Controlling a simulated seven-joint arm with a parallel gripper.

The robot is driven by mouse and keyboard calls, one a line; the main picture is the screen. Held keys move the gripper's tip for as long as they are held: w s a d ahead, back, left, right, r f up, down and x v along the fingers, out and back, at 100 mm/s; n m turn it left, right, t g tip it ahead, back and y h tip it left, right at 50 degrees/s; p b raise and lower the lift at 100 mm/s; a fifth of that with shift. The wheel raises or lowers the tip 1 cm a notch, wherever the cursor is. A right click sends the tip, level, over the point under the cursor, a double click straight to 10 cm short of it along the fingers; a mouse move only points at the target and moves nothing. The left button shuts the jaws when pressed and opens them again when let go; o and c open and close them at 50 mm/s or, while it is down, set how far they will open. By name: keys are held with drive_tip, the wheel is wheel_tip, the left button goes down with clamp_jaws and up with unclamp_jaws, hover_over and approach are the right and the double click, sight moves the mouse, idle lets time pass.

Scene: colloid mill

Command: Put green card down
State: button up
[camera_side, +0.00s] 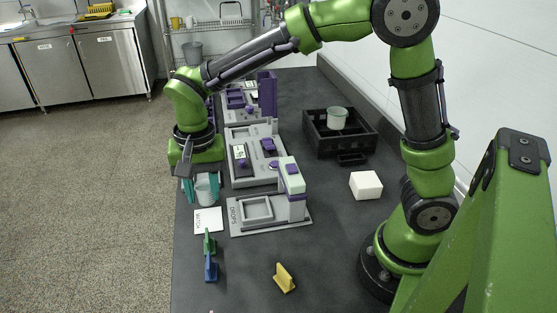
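A green card (209,241) stands upright on the dark counter near its left edge, just behind a blue card (211,268). A yellow card (285,278) stands farther right, near the front. My gripper (203,190) points down, behind the green card and apart from it. Its teal fingers are at the sides of a pale grey-green cup (207,189). I cannot tell whether they touch the cup. No card shows between the fingers.
A white labelled square (208,221) lies between the cup and the green card. Grey machine stations (270,223) with purple parts line the counter to the right. A white block (366,185) and a black crate (355,151) holding another cup (337,118) stand farther right. The front middle counter is mostly clear.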

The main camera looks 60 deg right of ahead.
drive_tip(key=s+d+r+n+t+y, duration=0.1)
drive_tip(key=s+d+r+n+t, duration=0.3)
drive_tip(key=s+d+r+t, duration=0.3)
drive_tip(key=s+d+r, duration=0.2)
drive_tip(key=s+d, duration=0.3)
drive_tip(key=s, duration=0.1)
drive_tip(key=shift+s+r+n+y, duration=0.2)
drive_tip(key=shift+s+n+y, duration=0.1)
drive_tip(key=shift+s+y, duration=0.1)
